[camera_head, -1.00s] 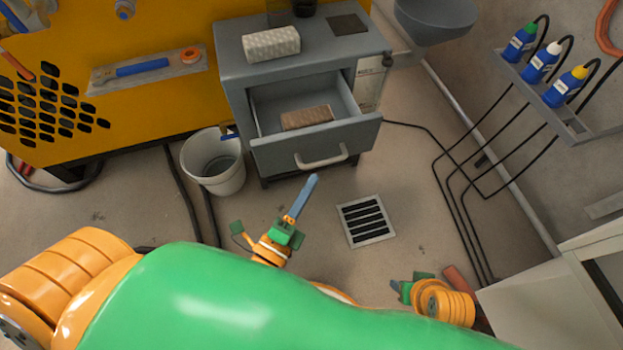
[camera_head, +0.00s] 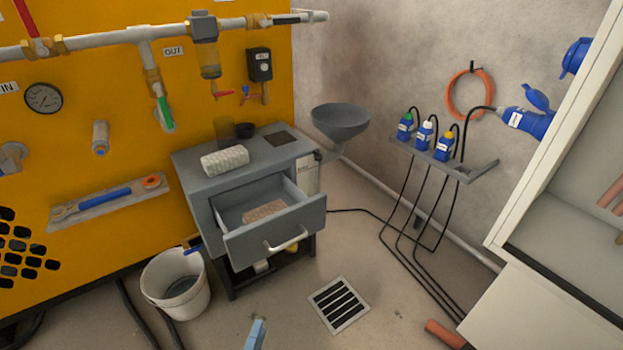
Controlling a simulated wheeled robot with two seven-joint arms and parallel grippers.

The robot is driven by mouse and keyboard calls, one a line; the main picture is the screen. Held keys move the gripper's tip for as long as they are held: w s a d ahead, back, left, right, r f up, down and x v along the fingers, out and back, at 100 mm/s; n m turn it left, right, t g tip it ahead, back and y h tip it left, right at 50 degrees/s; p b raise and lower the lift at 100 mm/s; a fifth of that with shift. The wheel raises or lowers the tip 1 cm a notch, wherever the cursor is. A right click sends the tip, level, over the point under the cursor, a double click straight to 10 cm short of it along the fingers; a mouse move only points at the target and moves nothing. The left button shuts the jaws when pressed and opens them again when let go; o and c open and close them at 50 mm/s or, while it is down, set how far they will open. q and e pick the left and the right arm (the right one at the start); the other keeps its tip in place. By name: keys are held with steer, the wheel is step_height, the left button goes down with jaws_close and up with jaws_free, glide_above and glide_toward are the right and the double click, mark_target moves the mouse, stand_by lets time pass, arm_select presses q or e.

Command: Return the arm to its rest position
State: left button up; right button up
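Only a small light-blue tip at the bottom edge shows of my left gripper (camera_head: 255,335), over the floor in front of the open drawer (camera_head: 275,228). The rest of this gripper and its arm are below the frame. Whether its fingers are open or shut, or hold anything, cannot be seen. My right gripper and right arm are out of view.
A grey cabinet (camera_head: 205,185) with its drawer pulled out stands at the yellow panel (camera_head: 95,225). A white bucket (camera_head: 175,285) is left of it. A floor grate (camera_head: 339,304) lies in front. A bottle shelf (camera_head: 455,165) and white cabinet (camera_head: 545,130) are at right.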

arm_select(q)
steer(key=s+a+f+n+g+y, duration=0.2)
steer(key=a+f+n+g, duration=0.1)
steer(key=f+n+g, duration=0.6)
steer(key=s+a+f+n+g, duration=0.35)
steer(key=s+n+g, duration=0.25)
steer(key=s+n, duration=0.25)
steer(key=s+a+r+p, duration=0.1)
steer(key=s+r+p, duration=0.6)
steer(key=p, duration=1.2)
steer(key=s+r+g+y+p, duration=0.1)
steer(key=s+r+p, duration=0.6)
steer(key=r+p, duration=0.6)
steer(key=p, duration=0.6)
steer(key=shift+s+a+r+p, duration=0.25)
steer(key=shift+a+p, duration=0.05)
steer(key=shift+a, duration=0.05)
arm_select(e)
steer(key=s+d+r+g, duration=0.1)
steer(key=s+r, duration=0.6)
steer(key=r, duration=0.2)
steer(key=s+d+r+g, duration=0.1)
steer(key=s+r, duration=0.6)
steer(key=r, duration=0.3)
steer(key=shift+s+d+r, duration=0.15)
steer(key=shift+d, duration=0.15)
